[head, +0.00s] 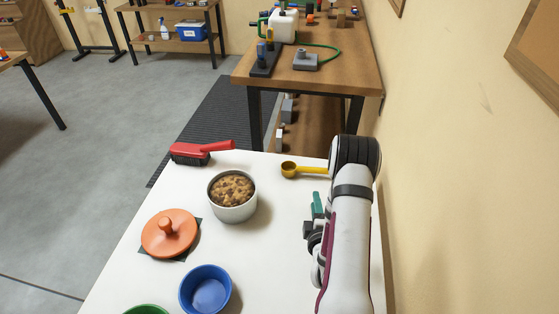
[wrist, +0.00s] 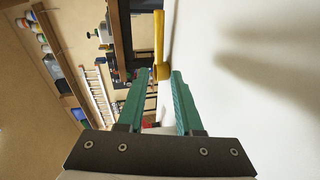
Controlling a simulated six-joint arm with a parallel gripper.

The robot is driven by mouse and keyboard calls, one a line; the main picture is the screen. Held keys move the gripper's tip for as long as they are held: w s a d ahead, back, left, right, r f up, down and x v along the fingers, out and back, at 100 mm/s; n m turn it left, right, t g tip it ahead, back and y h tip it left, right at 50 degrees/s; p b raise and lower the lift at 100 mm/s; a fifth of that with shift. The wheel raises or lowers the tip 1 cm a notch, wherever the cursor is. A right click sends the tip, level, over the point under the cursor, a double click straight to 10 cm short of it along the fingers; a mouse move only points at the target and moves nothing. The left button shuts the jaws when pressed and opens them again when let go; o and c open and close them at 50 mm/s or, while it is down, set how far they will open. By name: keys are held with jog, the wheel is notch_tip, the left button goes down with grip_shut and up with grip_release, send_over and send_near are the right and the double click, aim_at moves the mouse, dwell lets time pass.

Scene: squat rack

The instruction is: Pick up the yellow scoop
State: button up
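The yellow scoop (head: 290,169) lies near the far edge of the white table, its cup to the left and its handle running right towards my arm, which hides the handle's end. My gripper (head: 317,206) is on the near side of the scoop, low by the table, with one green finger clearly seen and the rest partly hidden by the arm. In the wrist view the green fingers of my gripper (wrist: 161,76) are apart with nothing held between them. The scoop (wrist: 159,36) shows ahead of the fingertips there.
On the white table (head: 268,265) stand a grey bowl of brown food (head: 233,208), a red-handled brush (head: 201,152), an orange lid (head: 169,233) on a dark mat, a blue bowl (head: 206,290) and a green bowl (head: 147,310). A wall is close on the right.

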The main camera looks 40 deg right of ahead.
aim_at(309, 172)
jog(key=shift+s+a+f+n, duration=0.1)
jog(key=shift+s+f+n, duration=0.2)
jog(key=shift+n, duration=0.2)
jog(key=shift+t, duration=0.3)
jog(key=x, duration=1.5)
jog(key=shift+w, duration=0.3)
grip_shut()
